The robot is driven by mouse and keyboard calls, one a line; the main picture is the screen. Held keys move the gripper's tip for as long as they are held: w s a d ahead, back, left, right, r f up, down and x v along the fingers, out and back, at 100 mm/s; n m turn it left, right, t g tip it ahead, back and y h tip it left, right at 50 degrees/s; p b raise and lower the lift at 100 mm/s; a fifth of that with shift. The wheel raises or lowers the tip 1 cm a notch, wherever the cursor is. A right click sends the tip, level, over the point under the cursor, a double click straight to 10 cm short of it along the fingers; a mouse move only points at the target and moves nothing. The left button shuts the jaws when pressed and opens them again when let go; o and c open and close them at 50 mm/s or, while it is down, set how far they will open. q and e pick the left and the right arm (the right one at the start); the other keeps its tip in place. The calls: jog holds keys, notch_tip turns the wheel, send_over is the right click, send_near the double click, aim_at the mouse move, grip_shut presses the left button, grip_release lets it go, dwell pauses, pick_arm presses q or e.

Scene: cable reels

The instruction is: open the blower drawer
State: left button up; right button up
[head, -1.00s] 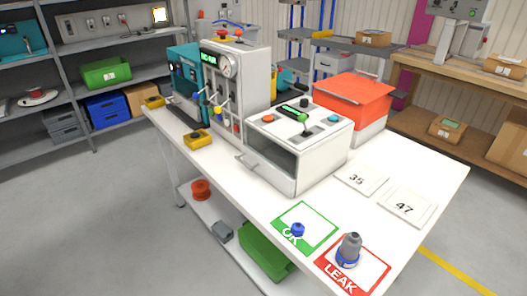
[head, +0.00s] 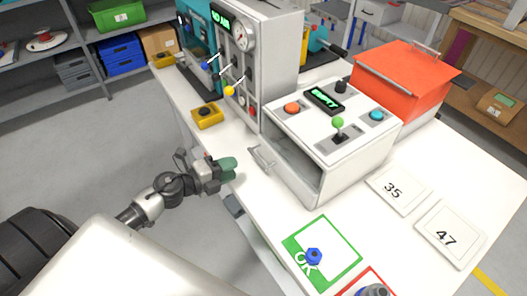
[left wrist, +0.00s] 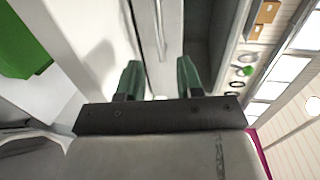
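The blower looks to be the white box (head: 335,140) with a display, a green-topped lever and buttons on top. Its front is dark, and a light bar handle (head: 262,160) sticks out at the front's left end. The drawer looks shut. My left gripper (head: 230,168) is just left of the handle, over the table's front edge. In the left wrist view its green fingertips (left wrist: 158,78) are apart with nothing between them. The handle (left wrist: 159,28) shows ahead, roughly in line with the gap. My right gripper is not in view.
An orange-lidded box (head: 403,75) stands behind right. Plates 35 (head: 398,190) and 47 (head: 450,237), and a green OK mat (head: 325,252) with a blue part, lie nearby.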

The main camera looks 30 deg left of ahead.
aim_at(256, 159)
pick_arm(q)
jog(key=p+x, duration=0.1)
jog(key=x, duration=0.8)
jog(key=shift+w+f, duration=0.15)
jog(key=shift+w, duration=0.1)
grip_shut()
